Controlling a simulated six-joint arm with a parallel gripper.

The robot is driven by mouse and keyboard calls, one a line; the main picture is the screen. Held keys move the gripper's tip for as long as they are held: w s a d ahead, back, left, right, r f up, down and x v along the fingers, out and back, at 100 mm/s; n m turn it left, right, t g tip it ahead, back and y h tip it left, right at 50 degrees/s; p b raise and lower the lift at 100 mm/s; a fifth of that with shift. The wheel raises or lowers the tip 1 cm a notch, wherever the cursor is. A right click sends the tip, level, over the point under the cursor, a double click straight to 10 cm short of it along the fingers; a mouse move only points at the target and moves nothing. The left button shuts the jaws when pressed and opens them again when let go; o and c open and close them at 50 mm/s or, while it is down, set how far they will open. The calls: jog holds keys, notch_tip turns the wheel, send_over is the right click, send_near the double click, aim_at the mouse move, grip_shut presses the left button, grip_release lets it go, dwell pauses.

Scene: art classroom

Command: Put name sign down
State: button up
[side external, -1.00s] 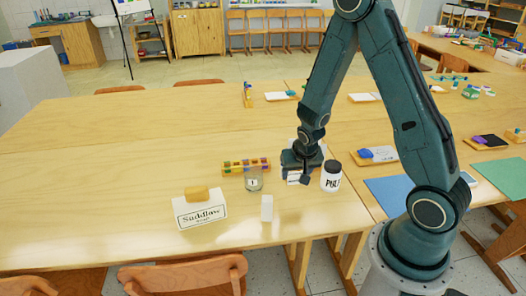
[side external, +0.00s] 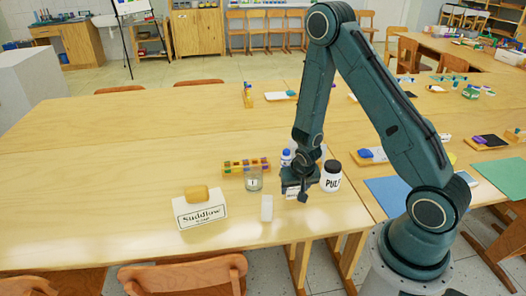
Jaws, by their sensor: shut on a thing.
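My gripper (side external: 302,194) is over the table, left of the white jar marked "PULP" (side external: 331,178), and it is shut on a small white sign-like piece. This name sign (side external: 290,190) shows only partly below and beside the dark fingers. I cannot read any lettering on it. I cannot tell whether its lower edge touches the table. A small plain white block (side external: 267,207) stands on the table to the left of my gripper, apart from it.
A white box lettered "Suddlow" (side external: 200,213) with a yellow soap bar (side external: 197,194) stands at left. A glass jar (side external: 253,179), a row of colored blocks (side external: 246,166) and a blue-capped bottle (side external: 286,157) are close by. The table's left (side external: 90,190) is clear.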

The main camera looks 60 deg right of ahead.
jog(key=shift+f, duration=0.7)
jog(key=shift+f, duration=0.2)
jog(key=o, duration=1)
jog(key=shift+c, duration=0.2)
jog(key=shift+r, duration=0.2)
jog(key=v, duration=1.2)
jog(key=shift+r, duration=0.1)
